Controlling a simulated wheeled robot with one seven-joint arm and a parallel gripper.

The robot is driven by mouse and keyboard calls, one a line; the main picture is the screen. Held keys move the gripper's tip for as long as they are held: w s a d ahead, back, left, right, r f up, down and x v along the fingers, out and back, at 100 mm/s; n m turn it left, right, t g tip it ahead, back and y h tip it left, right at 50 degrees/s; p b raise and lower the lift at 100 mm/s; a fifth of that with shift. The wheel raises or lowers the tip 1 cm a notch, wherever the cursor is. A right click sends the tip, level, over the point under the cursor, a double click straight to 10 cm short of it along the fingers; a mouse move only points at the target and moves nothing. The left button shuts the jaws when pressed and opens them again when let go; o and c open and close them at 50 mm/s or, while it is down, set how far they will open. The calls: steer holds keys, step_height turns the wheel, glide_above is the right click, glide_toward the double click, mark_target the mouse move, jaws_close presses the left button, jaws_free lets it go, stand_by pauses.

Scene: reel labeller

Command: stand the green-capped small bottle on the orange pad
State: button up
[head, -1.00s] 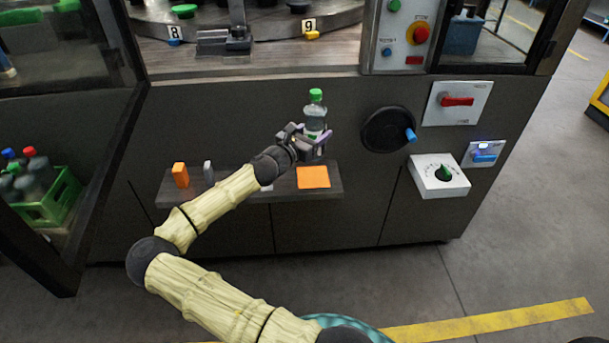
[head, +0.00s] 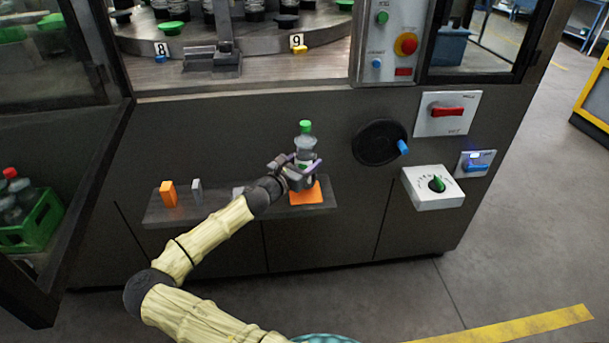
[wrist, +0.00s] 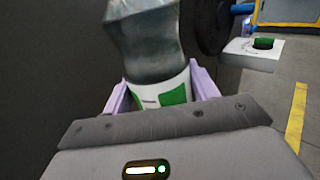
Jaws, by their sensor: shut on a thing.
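The small bottle (head: 306,146) is clear grey with a green cap and stands about upright in my gripper (head: 302,172). The wrist view shows the bottle (wrist: 153,45) with its white and green label between the two purple fingers of my gripper (wrist: 162,95), which is shut on it. The orange pad (head: 306,197) lies on the right part of a narrow grey shelf. The bottle is over the pad's back part in the head view. My gripper hides the bottle's base, so I cannot tell whether it touches the pad.
The shelf (head: 240,213) also bears an orange block (head: 168,193) and a grey block (head: 197,190) at its left. A black handwheel (head: 378,142) and a white dial box (head: 433,188) stick out at the right. A green crate (head: 36,225) of bottles is at the left.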

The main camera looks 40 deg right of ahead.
steer(key=shift+r, duration=0.1)
steer(key=shift+f+b, duration=0.5)
steer(key=shift+f, duration=1.45)
steer(key=o, duration=1.4)
steer(key=shift+c, duration=0.2)
steer(key=p+v, duration=0.1)
steer(key=v, duration=1.1)
steer(key=shift+p, duration=0.4)
